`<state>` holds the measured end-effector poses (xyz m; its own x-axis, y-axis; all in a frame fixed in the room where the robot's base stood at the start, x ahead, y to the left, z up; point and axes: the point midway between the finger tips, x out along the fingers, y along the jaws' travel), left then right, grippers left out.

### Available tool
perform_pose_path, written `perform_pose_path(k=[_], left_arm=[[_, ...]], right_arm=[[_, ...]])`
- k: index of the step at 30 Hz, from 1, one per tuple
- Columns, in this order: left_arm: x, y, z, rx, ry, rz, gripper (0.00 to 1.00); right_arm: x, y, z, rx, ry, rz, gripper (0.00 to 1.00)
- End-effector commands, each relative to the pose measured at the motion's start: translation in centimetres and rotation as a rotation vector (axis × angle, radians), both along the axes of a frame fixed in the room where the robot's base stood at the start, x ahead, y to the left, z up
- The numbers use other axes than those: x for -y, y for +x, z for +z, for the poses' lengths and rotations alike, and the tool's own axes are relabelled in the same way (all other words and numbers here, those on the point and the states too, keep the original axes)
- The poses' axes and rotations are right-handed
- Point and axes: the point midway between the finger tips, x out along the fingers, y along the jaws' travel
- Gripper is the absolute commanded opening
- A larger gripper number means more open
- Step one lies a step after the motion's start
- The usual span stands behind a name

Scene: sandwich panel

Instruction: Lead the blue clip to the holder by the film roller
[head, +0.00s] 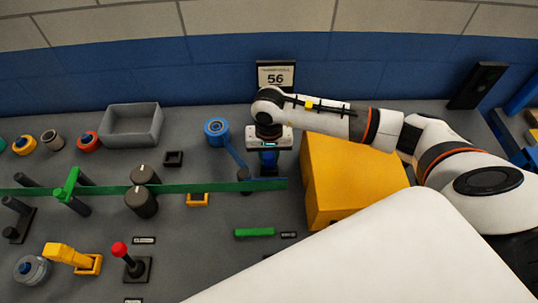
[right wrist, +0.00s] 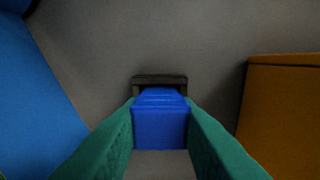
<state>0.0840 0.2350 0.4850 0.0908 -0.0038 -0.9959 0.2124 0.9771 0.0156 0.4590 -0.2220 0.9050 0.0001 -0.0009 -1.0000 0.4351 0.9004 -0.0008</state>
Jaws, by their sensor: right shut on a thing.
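My right gripper (head: 269,152) points down at the bench, left of the orange-yellow box. Its green fingers (right wrist: 160,135) are shut on the blue clip (right wrist: 160,125), one on each side. The clip also shows under the gripper in the head view (head: 269,159). A small dark holder (right wrist: 160,78) lies right at the clip's far end; I cannot tell whether the clip is seated in it. The blue film roll (head: 216,128) stands to the left, its blue film running down to a dark film roller (head: 245,181). My left gripper is not in view.
The orange-yellow box (head: 345,180) stands close on the right of my gripper. A green strip (head: 215,187) crosses the bench in front. An empty dark frame (head: 174,158), a yellow frame (head: 197,200) and a grey tray (head: 133,125) are further left.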

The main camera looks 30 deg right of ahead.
Motion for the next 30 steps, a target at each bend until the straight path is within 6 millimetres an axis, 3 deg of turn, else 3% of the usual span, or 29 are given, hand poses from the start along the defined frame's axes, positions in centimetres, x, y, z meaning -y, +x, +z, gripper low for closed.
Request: perform_pose_path(k=[5,6,10,30], left_arm=[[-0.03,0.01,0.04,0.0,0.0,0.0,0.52],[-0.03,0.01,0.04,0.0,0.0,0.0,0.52],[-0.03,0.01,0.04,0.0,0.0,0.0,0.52],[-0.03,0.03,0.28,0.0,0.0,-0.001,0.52]], right_arm=[[-0.01,0.0,0.06,0.0,0.0,0.0,0.04],[-0.01,0.0,0.06,0.0,0.001,0.0,0.32],[-0.01,0.0,0.05,0.0,0.0,0.0,0.52],[-0.02,0.0,0.46,0.0,0.001,0.001,0.52]])
